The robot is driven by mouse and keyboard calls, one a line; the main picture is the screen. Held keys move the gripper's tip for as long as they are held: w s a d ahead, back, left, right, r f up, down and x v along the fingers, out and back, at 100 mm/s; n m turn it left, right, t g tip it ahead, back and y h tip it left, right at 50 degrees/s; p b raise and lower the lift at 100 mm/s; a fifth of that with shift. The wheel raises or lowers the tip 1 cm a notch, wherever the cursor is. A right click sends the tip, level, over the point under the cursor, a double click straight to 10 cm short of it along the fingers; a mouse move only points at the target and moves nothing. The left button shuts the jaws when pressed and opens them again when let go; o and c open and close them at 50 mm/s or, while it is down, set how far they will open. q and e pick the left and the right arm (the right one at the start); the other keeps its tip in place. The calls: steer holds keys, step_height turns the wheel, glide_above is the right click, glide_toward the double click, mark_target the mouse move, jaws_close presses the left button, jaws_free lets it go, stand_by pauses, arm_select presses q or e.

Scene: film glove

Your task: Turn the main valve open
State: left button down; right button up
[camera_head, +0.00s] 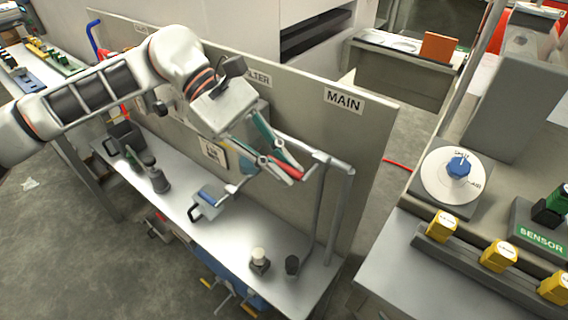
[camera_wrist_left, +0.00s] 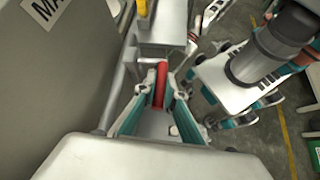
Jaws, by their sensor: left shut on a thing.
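The main valve's red lever handle (camera_head: 287,170) sits on a grey pipe (camera_head: 318,158) below the MAIN sign (camera_head: 343,100). My left gripper (camera_head: 268,157) reaches it from the upper left, with its teal fingers shut on the handle. In the left wrist view the red handle (camera_wrist_left: 160,84) lies between the two teal fingers of my left gripper (camera_wrist_left: 160,97). The fingers partly hide the handle in the head view. My right gripper is not clearly in view.
A grey panel (camera_head: 378,135) stands behind the pipe. The bench (camera_head: 225,240) below holds a blue-topped clamp-like item (camera_head: 207,197), a white-topped knob (camera_head: 259,260) and a dark one (camera_head: 292,265). A console with a blue dial (camera_head: 458,167) and yellow blocks (camera_head: 498,256) stands at right.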

arm_select(q)
steer(key=shift+f, duration=0.2)
steer(key=shift+r+h, duration=0.1)
steer(key=shift+h, duration=0.2)
arm_select(e)
steer(key=shift+w+a+r, duration=0.2)
steer(key=shift+w+r, duration=0.05)
steer(key=shift+w, duration=0.05)
arm_select(q)
steer(key=c, duration=2.1)
jaws_free()
arm_select(e)
steer(key=shift+s+f, duration=0.2)
arm_select(q)
steer(key=v, duration=1.2)
steer(key=shift+w, duration=0.2)
